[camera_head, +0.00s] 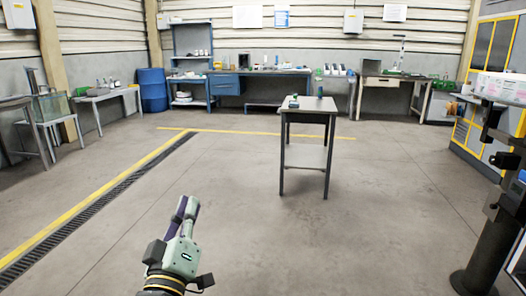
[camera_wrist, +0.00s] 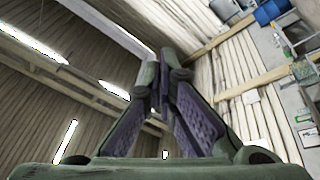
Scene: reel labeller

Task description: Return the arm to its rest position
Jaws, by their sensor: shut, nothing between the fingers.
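My gripper (camera_head: 187,208) shows at the lower middle-left of the head view, raised above bare floor and pointing up and away. It is shut and empty. In the wrist view my gripper (camera_wrist: 162,58) has its two purple-padded fingers meeting at the tips, with nothing between them. Behind the fingers the wrist view shows the roof, roof lights and corrugated wall, tilted.
A small table (camera_head: 308,104) with small items on top stands alone mid-floor. Workbenches (camera_head: 262,72) and a blue barrel (camera_head: 153,90) line the back wall. A dark post stand (camera_head: 480,262) and a cabinet (camera_head: 491,60) are at right. The floor around my gripper is clear.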

